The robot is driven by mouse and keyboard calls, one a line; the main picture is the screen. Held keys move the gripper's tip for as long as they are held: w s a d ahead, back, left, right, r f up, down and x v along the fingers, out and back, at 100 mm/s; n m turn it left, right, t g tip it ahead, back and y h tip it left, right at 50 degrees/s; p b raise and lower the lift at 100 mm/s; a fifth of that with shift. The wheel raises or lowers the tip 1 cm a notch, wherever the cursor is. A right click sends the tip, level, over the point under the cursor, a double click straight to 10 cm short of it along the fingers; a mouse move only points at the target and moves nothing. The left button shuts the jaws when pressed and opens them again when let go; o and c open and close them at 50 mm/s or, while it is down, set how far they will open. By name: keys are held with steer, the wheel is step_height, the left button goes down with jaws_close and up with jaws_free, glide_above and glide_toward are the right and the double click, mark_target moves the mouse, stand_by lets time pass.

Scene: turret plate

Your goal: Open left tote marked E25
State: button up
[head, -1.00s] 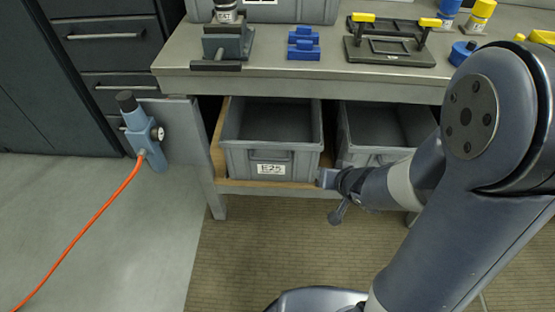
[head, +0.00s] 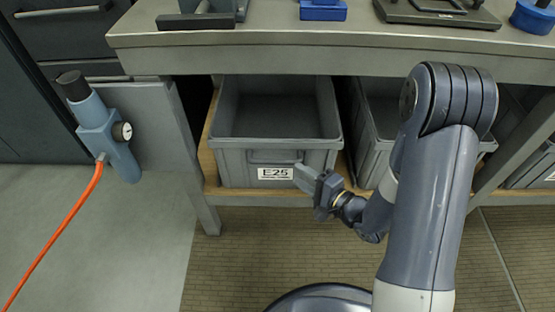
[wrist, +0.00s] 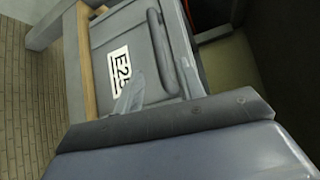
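The grey open-topped tote (head: 232,128) marked E25 stands on the wooden shelf under the bench, at the left of a second grey tote. Its white E25 label (head: 275,173) and front handle (head: 275,157) face me. In the wrist view the label (wrist: 119,68) and the bar handle (wrist: 160,52) appear turned sideways. The gap between the fingers is not clear in either view.
The second tote (head: 376,150) is partly hidden behind my arm. The bench top (head: 300,52) overhangs both totes. A bench leg (head: 190,150) stands close left. A blue device (head: 105,130) with a gauge and orange hose is further left.

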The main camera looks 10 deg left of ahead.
mark_target(278, 163)
steer(key=b+x, duration=0.1)
steer(key=x, duration=0.4)
steer(key=b+x, duration=0.1)
steer(key=x, duration=0.4)
steer(key=shift+s+a, duration=0.2)
jaws_close()
steer(key=shift+r, duration=0.1)
